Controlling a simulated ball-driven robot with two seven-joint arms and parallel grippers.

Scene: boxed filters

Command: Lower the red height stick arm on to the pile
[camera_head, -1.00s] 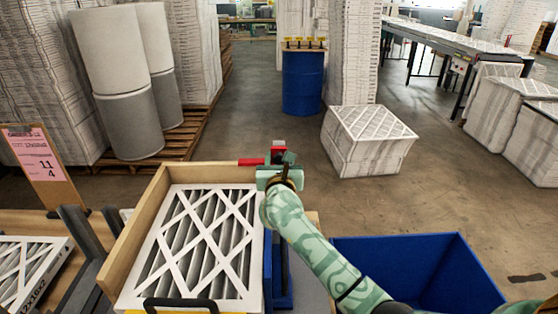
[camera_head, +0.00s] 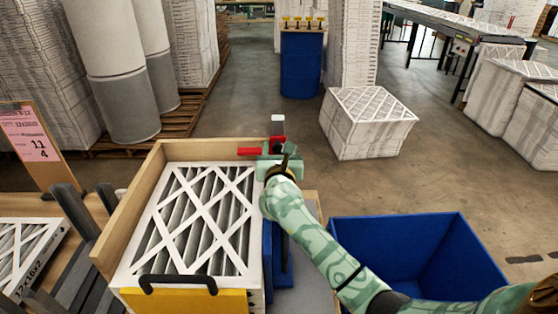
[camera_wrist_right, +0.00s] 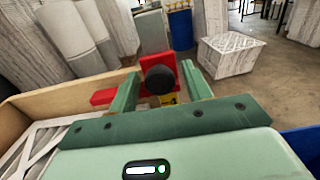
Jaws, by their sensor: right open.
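The red height stick arm (camera_head: 250,152) juts left from its upright stick, whose pale top (camera_head: 277,119) rises above the red slider. It sits near the far right corner of the wooden-walled box, above the far edge of the filter pile (camera_head: 195,215); I cannot tell if it touches. My right gripper (camera_head: 279,165) is at the slider. In the wrist view the open fingers stand either side of a black knob (camera_wrist_right: 160,80) on the red slider (camera_wrist_right: 153,62), with the red arm (camera_wrist_right: 103,97) left of them. My left gripper is not in view.
A wooden box wall (camera_head: 125,205) bounds the pile, with a yellow panel (camera_head: 190,300) and black handle (camera_head: 178,279) in front. An empty blue bin (camera_head: 400,250) stands right. A pink sign (camera_head: 30,135) and another filter (camera_head: 28,250) are at left.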

